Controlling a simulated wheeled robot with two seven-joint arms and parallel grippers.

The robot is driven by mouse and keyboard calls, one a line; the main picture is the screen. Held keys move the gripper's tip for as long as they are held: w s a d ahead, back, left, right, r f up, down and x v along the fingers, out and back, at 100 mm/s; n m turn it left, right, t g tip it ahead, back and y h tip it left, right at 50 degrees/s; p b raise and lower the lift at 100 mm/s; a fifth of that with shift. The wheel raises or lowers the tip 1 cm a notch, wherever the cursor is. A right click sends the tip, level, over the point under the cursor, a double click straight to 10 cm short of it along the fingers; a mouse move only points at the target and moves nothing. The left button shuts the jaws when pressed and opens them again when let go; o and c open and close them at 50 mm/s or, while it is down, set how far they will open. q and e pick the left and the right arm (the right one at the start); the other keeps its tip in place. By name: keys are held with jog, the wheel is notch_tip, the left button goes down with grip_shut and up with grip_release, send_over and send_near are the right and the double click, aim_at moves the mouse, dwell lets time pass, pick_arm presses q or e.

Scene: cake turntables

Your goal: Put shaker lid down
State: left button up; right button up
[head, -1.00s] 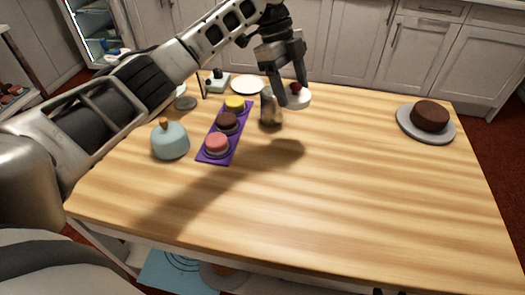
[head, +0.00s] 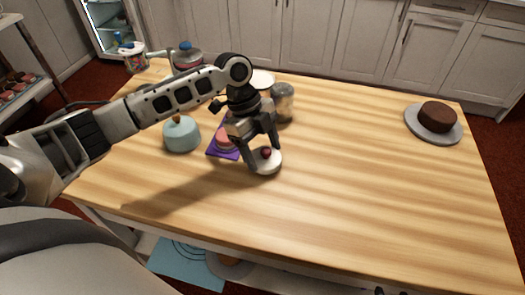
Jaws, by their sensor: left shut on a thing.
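My left gripper (head: 264,160) is over the middle left of the wooden table, pointing down. The shaker (head: 283,104), a greyish glass jar, stands upright behind the gripper, apart from the lid. My right gripper is not in view.
A blue domed lid with a wooden knob (head: 182,135) stands left. A chocolate cake (head: 438,117) sits on a grey turntable (head: 420,130) at far right. The table's middle and front (head: 350,190) are clear.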

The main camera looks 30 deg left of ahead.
pick_arm(q)
jog(key=shift+f, duration=0.75)
jog(key=o, duration=0.9)
jog(key=shift+o, duration=0.2)
jog(key=shift+r, duration=0.1)
jog(key=v, duration=1.1)
jog(key=shift+r, duration=0.4)
jog(key=shift+a, duration=0.15)
